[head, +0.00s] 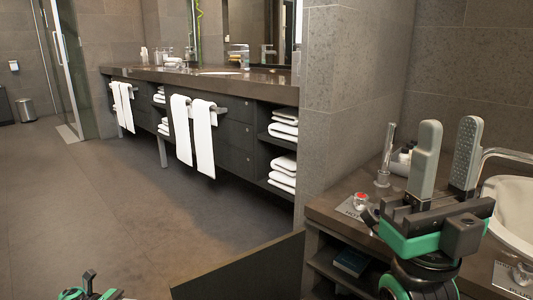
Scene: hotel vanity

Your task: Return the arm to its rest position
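My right gripper (448,130) stands upright at the right of the head view, over the near counter. Its two grey fingers are spread apart with nothing between them. Its black and green body hides part of the counter and basin edge. My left gripper (88,284) shows only as a small green and black piece at the bottom left edge. Most of it is out of the picture, and its fingers cannot be made out.
The near counter (326,208) carries a small red-topped item (360,198), a metal stand (386,158), a faucet (505,154) and a white basin (512,210). A long vanity (235,85) with towels stands behind. The floor (100,200) at left is clear.

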